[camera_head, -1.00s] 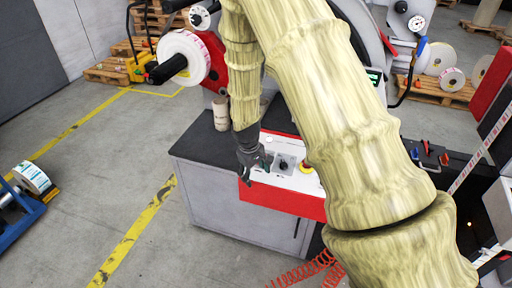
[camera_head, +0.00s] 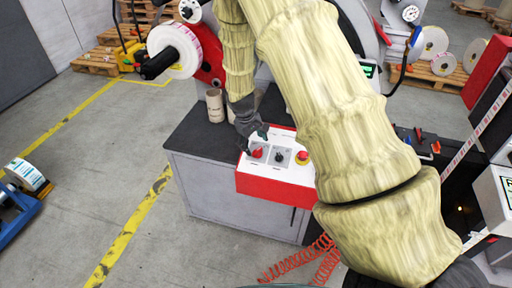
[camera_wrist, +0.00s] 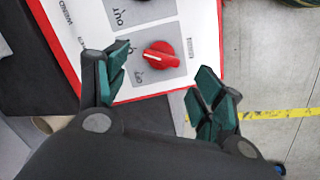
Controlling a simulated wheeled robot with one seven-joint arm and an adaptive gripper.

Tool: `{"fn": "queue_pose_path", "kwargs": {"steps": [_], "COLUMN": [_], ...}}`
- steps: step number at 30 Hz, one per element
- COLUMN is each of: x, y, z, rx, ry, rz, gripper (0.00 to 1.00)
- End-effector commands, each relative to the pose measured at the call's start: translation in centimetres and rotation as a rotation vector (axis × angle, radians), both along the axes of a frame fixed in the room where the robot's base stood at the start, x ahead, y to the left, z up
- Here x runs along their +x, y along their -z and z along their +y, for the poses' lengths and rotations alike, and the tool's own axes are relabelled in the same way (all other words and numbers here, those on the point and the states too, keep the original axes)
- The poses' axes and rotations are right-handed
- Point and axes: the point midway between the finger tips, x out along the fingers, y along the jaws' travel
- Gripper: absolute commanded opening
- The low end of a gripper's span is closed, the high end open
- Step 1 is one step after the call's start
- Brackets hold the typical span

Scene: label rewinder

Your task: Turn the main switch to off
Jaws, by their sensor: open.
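A red rotary switch (camera_wrist: 160,55) sits on a grey plate in the wrist view, its handle lying roughly crosswise in the picture. It also shows in the head view (camera_head: 257,153) at the left of the white-topped, red-sided control box (camera_head: 270,187). My gripper (camera_wrist: 164,77) is open and empty. Its two green-padded fingers are spread to either side of the red switch, apart from it. In the head view, my gripper (camera_head: 254,139) is just behind the switch, at the box's far left edge. The small plate lettering is hard to read.
A black knob (camera_head: 279,157) on a grey plate and a red emergency button on yellow (camera_head: 303,157) stand to the right of the red switch. A cardboard core (camera_head: 215,106) stands on the dark bench top (camera_head: 195,135) behind. Red coiled hose (camera_head: 300,262) hangs below.

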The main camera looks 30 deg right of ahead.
Motion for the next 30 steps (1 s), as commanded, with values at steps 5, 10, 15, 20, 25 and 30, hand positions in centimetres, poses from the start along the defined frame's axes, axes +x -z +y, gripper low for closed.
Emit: {"fn": "queue_pose_path", "kwargs": {"steps": [5,10,15,20,25,30], "x": [0.0,0.1,0.1,0.2,0.2,0.2], "y": [1.8,3.3,4.2,4.6,4.6,4.6], "z": [-0.4,-0.8,-1.0,-1.1,-1.1,-1.1], "rx": [0.001,0.001,0.001,0.000,0.000,0.000], "ry": [0.000,0.000,0.000,0.000,0.000,0.000], "rz": [0.002,0.001,0.001,-0.001,-0.001,-0.001], "gripper": [0.68,0.68,0.68,0.68,0.68,0.50]}}
